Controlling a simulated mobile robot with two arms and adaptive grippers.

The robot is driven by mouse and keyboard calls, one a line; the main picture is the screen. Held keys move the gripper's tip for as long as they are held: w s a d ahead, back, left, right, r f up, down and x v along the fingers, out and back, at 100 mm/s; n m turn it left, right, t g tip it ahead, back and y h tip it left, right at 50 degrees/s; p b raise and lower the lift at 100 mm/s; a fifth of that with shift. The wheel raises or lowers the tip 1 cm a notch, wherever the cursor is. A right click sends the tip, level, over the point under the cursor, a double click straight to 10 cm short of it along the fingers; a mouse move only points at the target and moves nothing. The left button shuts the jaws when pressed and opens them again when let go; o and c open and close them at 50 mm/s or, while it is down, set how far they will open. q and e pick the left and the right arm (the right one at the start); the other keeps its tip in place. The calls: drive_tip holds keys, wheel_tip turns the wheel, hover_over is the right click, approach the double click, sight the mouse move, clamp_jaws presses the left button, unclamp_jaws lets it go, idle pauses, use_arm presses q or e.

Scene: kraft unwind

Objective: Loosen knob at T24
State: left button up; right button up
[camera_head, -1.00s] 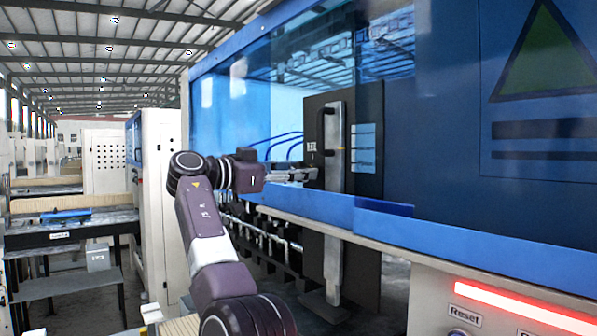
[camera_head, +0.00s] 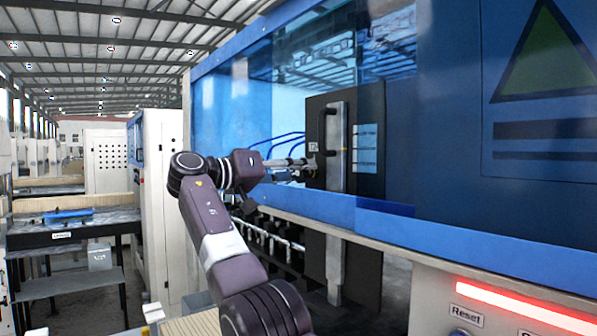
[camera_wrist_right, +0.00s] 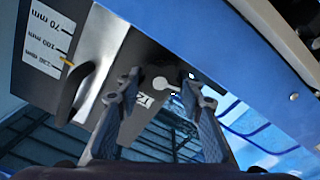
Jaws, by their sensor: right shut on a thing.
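My right gripper (camera_head: 306,164) reaches from the left to the dark panel (camera_head: 317,116) on the blue machine. My left gripper is not in view.
A metal upright (camera_head: 336,130) with a black handle (camera_head: 326,133) stands just right of the gripper. The handle also shows in the wrist view (camera_wrist_right: 72,92), near a millimetre scale (camera_wrist_right: 50,38). Blue hoses (camera_head: 285,138) hang behind. A blue ledge (camera_head: 330,207) runs below.

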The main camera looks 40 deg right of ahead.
drive_tip(key=shift+r+n, duration=0.2)
drive_tip(key=shift+n, duration=0.8)
drive_tip(key=o, duration=0.9)
drive_tip(key=shift+o, duration=1.4)
drive_tip(key=shift+d+f, duration=0.2)
drive_tip(key=shift+a, duration=0.1)
